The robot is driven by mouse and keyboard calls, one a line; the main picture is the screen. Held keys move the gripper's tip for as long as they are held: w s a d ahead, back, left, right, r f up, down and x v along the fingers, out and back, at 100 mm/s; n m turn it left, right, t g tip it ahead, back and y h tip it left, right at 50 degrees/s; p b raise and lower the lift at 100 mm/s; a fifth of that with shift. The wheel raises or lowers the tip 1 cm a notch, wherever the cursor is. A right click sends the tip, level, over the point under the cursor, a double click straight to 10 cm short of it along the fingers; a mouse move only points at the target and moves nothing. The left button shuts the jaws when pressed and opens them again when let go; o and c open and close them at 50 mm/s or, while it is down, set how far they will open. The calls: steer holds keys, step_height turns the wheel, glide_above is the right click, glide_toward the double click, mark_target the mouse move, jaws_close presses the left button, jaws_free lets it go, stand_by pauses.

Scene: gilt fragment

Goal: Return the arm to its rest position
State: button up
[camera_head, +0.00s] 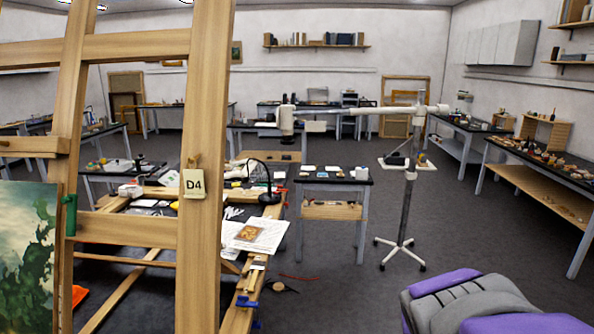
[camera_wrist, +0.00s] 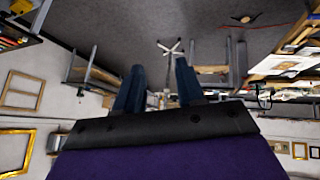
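My gripper (camera_wrist: 158,78) shows in the wrist view as two dark blue fingers standing apart, with only background between them. It is open and empty. The wrist view is upside down, with the floor at the top. My arm's grey and purple part (camera_head: 462,304) shows at the lower right of the head view, low and close to my body. The gripper fingers cannot be made out in the head view. Nothing touches the fingers in the wrist view.
A wheeled stand (camera_head: 406,210) holds a long horizontal arm. Grey floor (camera_head: 345,295) is clear at centre; a bench (camera_head: 545,160) lines the right.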

steer(key=s+a+f+g+y+b, duration=0.1)
steer(key=s+a+f+g, duration=0.1)
steer(key=s, duration=0.6)
steer(key=s+a+f+n+g+y+b, duration=0.1)
steer(key=s+a+f+g+b, duration=0.1)
steer(key=s+a+f, duration=0.3)
steer(key=s+a+f+n+g+y+b, duration=0.1)
steer(key=s+a+f+g+y, duration=0.1)
steer(key=s, duration=1)
step_height(320, 180, down, 4)
steer(key=shift+s+a+r+g, duration=0.1)
steer(key=shift+s+a+g, duration=0.3)
steer(key=shift+a+g, duration=0.55)
steer(key=shift+d, duration=0.1)
